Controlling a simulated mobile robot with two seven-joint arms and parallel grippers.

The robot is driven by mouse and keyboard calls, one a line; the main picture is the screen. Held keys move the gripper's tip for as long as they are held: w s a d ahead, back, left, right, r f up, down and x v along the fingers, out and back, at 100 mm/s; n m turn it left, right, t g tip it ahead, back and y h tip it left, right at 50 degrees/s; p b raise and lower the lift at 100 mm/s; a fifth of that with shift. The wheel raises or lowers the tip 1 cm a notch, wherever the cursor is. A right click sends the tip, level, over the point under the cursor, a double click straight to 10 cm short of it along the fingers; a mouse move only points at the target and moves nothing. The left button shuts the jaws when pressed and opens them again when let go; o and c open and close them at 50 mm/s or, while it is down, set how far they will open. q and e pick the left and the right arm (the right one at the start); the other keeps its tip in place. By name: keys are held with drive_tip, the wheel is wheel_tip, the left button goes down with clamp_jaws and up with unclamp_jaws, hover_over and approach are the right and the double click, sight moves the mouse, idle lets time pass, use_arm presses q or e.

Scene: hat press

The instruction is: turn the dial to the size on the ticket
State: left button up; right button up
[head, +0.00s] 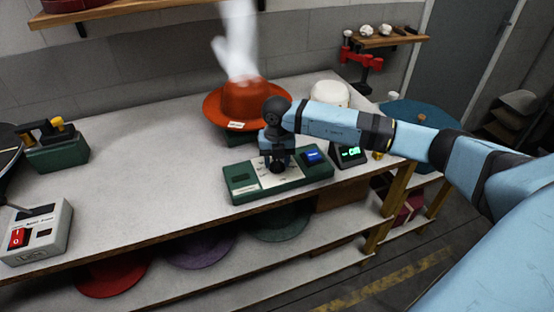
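A green control panel (240,186) lies on the bench, with a pale dial plate (272,181) in its middle and a lit blue button or display (313,156) on its right. My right gripper (276,164) points straight down over the pale plate. It covers the dial, so the dial's setting and the gap between the fingers cannot be made out. An orange-red hat (243,100) stands behind the panel. A small white ticket (236,125) lies on its front brim; its print is too small to read. My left gripper is not in view.
A small display with green digits (351,153) stands right of the panel. White steam (238,45) rises above the hat. A white rounded form (330,94) and a blue hat (422,112) stand behind right. A grey switch box (35,231) is at far left. The bench's left middle is clear.

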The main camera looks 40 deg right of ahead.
sight(277, 162)
wheel_tip(277, 162, up, 14)
idle(0.6)
drive_tip(key=shift+f, duration=0.1)
